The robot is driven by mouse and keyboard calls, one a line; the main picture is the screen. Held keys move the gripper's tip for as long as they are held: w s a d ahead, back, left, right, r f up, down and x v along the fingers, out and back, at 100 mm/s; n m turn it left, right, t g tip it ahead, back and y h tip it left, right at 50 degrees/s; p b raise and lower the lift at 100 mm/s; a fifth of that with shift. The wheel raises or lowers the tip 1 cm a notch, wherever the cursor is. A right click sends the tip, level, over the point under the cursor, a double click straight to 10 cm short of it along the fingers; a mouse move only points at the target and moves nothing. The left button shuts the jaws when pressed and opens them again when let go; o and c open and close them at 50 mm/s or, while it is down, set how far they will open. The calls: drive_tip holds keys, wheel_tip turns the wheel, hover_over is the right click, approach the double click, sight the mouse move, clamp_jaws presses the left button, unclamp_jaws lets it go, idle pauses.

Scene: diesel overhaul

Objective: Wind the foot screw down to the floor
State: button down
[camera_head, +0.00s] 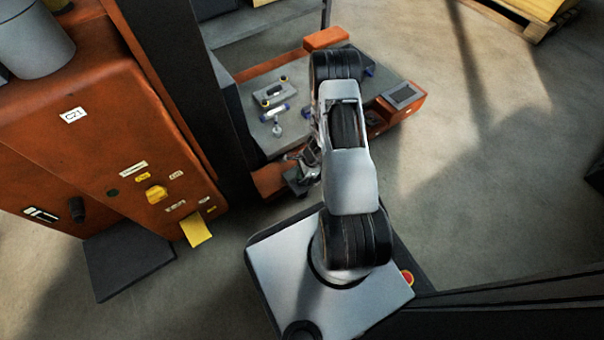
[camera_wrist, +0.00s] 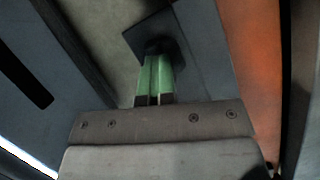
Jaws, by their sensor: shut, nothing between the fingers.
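My gripper (camera_wrist: 155,62) shows in the wrist view with its two pale green fingers close together and nothing between them. A dark square plate with a darker rounded part (camera_wrist: 158,45) lies just beyond the fingertips; it may be the foot screw, but I cannot tell, nor whether the fingers touch it. Pale floor (camera_wrist: 105,30) shows beside it. In the head view my gripper (camera_head: 301,168) is low at the near edge of the grey-topped orange cart, partly hidden by my arm. I cannot make out the foot screw in the head view.
An orange cabinet (camera_head: 90,150) with labels and a yellow tag stands at left. The grey-topped cart (camera_head: 258,135) carries small parts and a dark-screened box (camera_head: 403,95). A dark post (camera_head: 190,80) stands between them. Open floor (camera_head: 490,190) lies at right.

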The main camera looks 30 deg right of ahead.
idle(0.3)
drive_tip(key=m+t, duration=0.1)
drive_tip(key=m, duration=0.3)
drive_tip(key=shift+f+m+h, duration=0.15)
drive_tip(key=shift+m+h, duration=0.15)
drive_tip(key=c, duration=1.9)
unclamp_jaws()
drive_tip(key=o, duration=1)
drive_tip(key=shift+c, duration=0.2)
drive_tip(key=shift+r+p, duration=1.35)
drive_tip(key=shift+r, duration=0.65)
